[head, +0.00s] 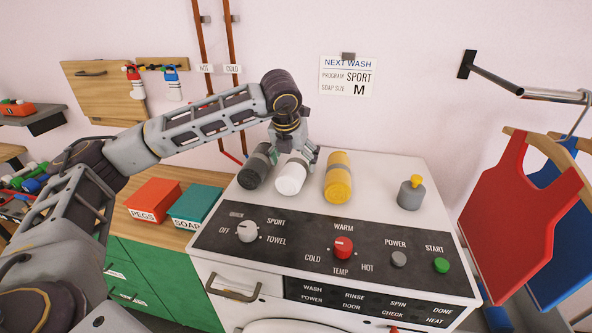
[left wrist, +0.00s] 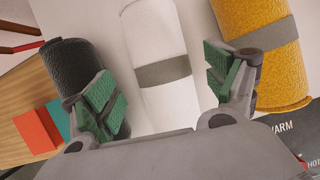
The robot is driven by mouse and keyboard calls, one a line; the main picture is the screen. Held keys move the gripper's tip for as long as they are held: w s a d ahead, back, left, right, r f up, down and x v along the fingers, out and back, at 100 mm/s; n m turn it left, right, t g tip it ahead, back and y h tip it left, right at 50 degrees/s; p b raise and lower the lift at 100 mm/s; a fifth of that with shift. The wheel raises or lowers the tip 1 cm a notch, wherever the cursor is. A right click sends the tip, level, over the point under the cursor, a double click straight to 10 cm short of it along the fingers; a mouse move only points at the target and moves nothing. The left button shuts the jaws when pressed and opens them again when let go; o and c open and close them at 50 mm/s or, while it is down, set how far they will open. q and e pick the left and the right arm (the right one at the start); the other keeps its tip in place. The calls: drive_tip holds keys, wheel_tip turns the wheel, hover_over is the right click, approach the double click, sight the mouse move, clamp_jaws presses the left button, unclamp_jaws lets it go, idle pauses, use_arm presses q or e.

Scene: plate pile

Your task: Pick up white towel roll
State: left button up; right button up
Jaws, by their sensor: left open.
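The white towel roll (head: 291,178) lies on top of the washing machine, between a dark roll and a yellow roll. In the left wrist view the white roll (left wrist: 158,40) has a grey band around its middle and lies between my open fingers. My left gripper (head: 292,152) comes down over the far part of the roll in the head view, with green-padded fingers. In the left wrist view my left gripper (left wrist: 165,85) has one finger on each side of the white roll, with small gaps visible. The roll's near end is hidden by the gripper body there. My right gripper is not in view.
The dark roll (head: 256,167) is close on the left, and the yellow roll (head: 338,178) is on the right. A grey knobbed weight (head: 411,193) stands further right on the machine top (head: 378,185). Red pegs box (head: 153,200) and teal soap box (head: 197,206) stand left.

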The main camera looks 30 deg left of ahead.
sight(296, 160)
use_arm(q)
drive_tip(key=x, duration=0.2)
drive_tip(key=shift+w+d+f, duration=0.1)
drive_tip(key=shift+f, duration=0.35)
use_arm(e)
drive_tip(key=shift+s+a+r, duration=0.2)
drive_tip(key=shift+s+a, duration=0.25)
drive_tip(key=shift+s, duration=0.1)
use_arm(q)
drive_tip(key=shift+w, duration=0.1)
drive_tip(key=c, duration=1.2)
drive_tip(key=shift+r, duration=0.5)
wheel_tip(296, 160, up, 8)
drive_tip(key=shift+f, duration=0.15)
drive_tip(key=shift+r, duration=0.7)
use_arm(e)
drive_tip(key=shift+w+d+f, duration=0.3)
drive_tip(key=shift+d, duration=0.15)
